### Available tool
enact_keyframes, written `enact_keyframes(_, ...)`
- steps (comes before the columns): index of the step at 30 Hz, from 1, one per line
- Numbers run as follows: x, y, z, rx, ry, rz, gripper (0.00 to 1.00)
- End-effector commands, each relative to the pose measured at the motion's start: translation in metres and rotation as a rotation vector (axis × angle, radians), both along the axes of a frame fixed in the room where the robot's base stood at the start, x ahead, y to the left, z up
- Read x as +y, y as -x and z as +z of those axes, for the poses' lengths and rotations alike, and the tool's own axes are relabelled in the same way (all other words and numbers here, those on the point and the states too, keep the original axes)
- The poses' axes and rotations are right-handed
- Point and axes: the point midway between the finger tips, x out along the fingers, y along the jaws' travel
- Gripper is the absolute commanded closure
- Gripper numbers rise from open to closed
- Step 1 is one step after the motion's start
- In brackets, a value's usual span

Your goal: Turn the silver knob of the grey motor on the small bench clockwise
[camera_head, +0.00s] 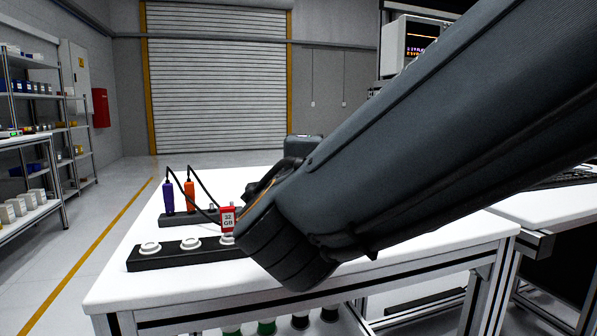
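The small white bench (195,290) fills the lower middle of the head view. My own dark grey arm crosses from the upper right and covers the right and middle of the bench top. My gripper and its fingertips do not show, so I cannot see where they are relative to the motor. I cannot make out the grey motor or its silver knob. A dark grey block (303,146) shows above the arm's edge; I cannot tell whether it is the motor or part of my arm.
On the bench, a black bar (165,264) carries round white pieces. Behind it stand purple (168,196) and orange (189,196) plugs with black cables, and a red "32 GB" stick (228,219). Shelves (40,95) stand left; another white table (540,215) is right.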

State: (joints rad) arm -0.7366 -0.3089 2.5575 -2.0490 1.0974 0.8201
Motion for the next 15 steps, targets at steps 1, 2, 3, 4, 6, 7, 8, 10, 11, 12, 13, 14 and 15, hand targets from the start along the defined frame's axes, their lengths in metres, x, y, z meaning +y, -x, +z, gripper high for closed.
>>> enact_keyframes(1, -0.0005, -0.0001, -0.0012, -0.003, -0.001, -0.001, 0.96)
enact_keyframes(2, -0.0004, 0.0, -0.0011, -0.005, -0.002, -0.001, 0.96)
enact_keyframes(3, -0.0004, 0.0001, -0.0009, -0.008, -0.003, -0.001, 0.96)
enact_keyframes(4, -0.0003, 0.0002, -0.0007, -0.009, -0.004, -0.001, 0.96)
enact_keyframes(6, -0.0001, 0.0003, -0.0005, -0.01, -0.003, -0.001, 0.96)
enact_keyframes(7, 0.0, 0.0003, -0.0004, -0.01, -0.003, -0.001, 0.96)
enact_keyframes(8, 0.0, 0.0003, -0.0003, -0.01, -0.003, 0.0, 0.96)
enact_keyframes(10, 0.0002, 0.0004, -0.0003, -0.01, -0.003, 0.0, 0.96)
enact_keyframes(11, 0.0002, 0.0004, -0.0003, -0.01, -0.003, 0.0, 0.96)
enact_keyframes(12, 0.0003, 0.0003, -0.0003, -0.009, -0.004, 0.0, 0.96)
enact_keyframes(13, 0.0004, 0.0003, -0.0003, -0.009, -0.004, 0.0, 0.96)
enact_keyframes(14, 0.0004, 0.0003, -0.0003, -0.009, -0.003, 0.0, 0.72)
enact_keyframes(15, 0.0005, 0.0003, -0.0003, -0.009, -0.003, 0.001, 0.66)
